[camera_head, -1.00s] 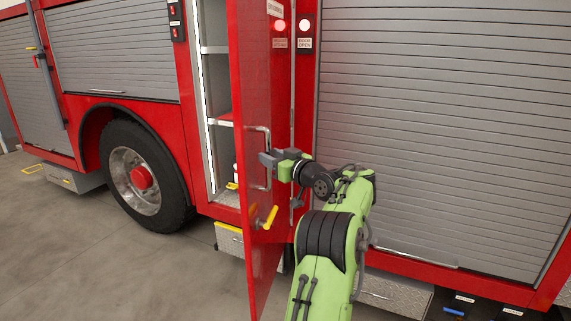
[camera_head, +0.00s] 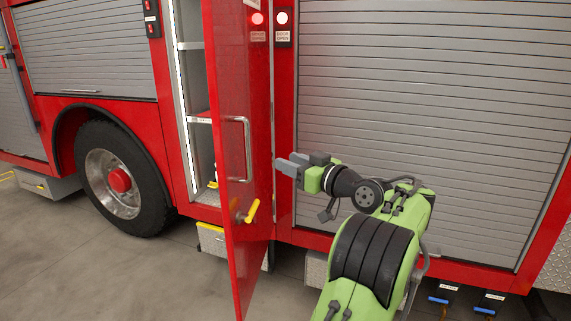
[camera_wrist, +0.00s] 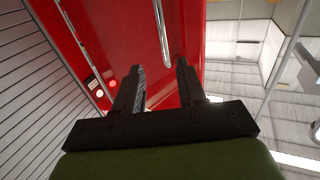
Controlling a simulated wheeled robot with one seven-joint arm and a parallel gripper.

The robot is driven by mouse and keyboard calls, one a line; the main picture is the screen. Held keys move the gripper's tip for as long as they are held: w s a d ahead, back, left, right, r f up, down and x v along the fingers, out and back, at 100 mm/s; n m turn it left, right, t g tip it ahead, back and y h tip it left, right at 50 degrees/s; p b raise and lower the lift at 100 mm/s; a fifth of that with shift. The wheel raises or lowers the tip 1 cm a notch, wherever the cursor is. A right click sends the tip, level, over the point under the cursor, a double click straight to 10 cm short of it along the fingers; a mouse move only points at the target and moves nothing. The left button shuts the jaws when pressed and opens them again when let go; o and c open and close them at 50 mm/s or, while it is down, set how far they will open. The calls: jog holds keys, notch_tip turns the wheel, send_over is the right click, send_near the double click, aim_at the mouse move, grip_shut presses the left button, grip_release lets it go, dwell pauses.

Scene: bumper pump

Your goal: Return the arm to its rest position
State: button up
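My gripper (camera_head: 288,164) is in front of the fire truck, to the right of the open red door (camera_head: 230,70). Its two fingers are apart, and nothing shows between them in the wrist view (camera_wrist: 158,70). The silver door handle (camera_head: 247,148) is to the left of my fingertips, with a gap between them in the head view. The handle also shows beyond the fingers in the wrist view (camera_wrist: 161,32). My green arm (camera_head: 375,250) is bent and reaches up from the lower right.
The open compartment (camera_head: 198,85) has shelves. A yellow lever (camera_head: 252,211) sticks out low on the door. A grey roller shutter (camera_head: 430,110) is behind my arm. A wheel (camera_head: 120,178) is at the left. Bare floor (camera_head: 120,275) lies at lower left.

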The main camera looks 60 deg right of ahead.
dwell(0.3)
jog(key=w+a+f+n+g+y+p, duration=0.15)
jog(key=w+a+g+y, duration=0.25)
jog(key=w+a, duration=1.45)
jog(key=s+a+f+n+g+y+p, duration=0.1)
jog(key=s+a+f+g, duration=0.15)
jog(key=a, duration=0.85)
jog(key=s+a+f+n+g+y, duration=0.15)
jog(key=s+a, duration=0.25)
jog(key=a, duration=0.7)
jog(key=s+a+f+g, duration=0.1)
jog(key=s+a+f, duration=0.1)
jog(key=s, duration=0.5)
jog(key=s+a+f+g, duration=0.2)
jog(key=s+a+f, duration=0.1)
jog(key=s+f, duration=0.2)
jog(key=s, duration=0.2)
jog(key=shift+s+f+h+p, duration=0.3)
jog(key=shift+s+h+p, duration=0.05)
jog(key=shift+s+p, duration=0.05)
